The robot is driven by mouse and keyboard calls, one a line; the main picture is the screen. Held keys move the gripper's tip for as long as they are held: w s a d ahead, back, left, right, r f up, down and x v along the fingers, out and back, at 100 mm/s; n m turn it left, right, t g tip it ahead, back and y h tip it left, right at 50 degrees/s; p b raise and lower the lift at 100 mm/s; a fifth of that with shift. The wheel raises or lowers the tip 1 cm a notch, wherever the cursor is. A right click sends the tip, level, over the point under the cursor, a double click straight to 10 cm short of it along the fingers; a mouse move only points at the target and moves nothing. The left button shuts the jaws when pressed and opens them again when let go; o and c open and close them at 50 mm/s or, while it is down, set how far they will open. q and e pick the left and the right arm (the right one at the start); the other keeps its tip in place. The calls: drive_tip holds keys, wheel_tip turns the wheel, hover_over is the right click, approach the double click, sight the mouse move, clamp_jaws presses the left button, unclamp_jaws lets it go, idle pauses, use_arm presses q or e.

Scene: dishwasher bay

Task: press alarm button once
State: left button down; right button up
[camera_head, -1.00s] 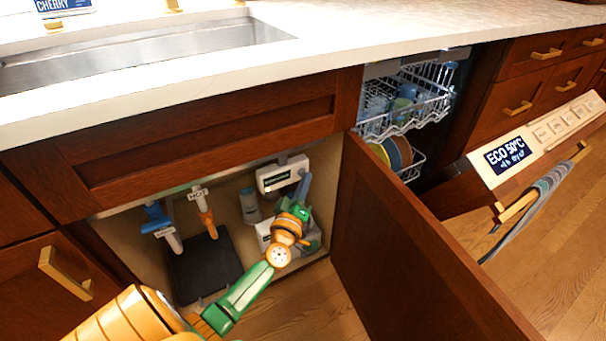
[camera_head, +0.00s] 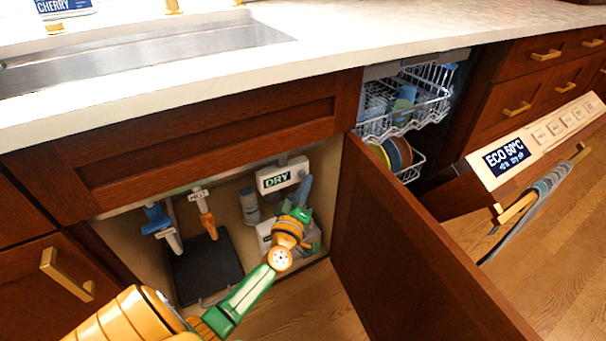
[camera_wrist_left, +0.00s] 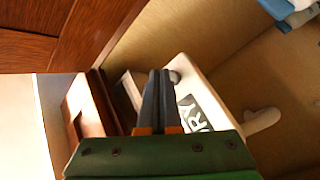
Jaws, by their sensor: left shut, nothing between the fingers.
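A white alarm box (camera_head: 283,172) is mounted at the upper back of the open cabinet under the sink, with a dark display reading "DRY". In the left wrist view the box (camera_wrist_left: 198,82) and part of that label show beyond the fingers. My left gripper (camera_head: 306,181) is inside the cabinet, at the right end of the box. Its dark fingers (camera_wrist_left: 158,74) are shut together and empty, with the tips at the box, by a small grey rounded part. I cannot tell whether they touch it. The button itself cannot be made out clearly. My right gripper is not in view.
The open cabinet door (camera_head: 400,250) stands close to the right of my left arm. Valves with blue (camera_head: 157,218) and orange (camera_head: 206,212) handles, a dark mat (camera_head: 205,268) and a grey bottle (camera_head: 250,206) are in the cabinet. The open dishwasher (camera_head: 405,105) is farther right.

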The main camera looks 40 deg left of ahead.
use_arm(q)
drive_tip(key=shift+s+d, duration=0.15)
drive_tip(key=shift+d, duration=0.2)
drive_tip(key=shift+s+d+p, duration=0.25)
drive_tip(key=shift+s+d, duration=0.05)
drive_tip(key=shift+d, duration=0.45)
drive_tip(key=shift+s+d+p, duration=0.3)
drive_tip(key=shift+s+d, duration=0.05)
drive_tip(key=shift+d, duration=0.45)
drive_tip(key=shift+s+d+p, duration=0.25)
drive_tip(key=shift+s+d, duration=0.05)
drive_tip(key=shift+d, duration=0.45)
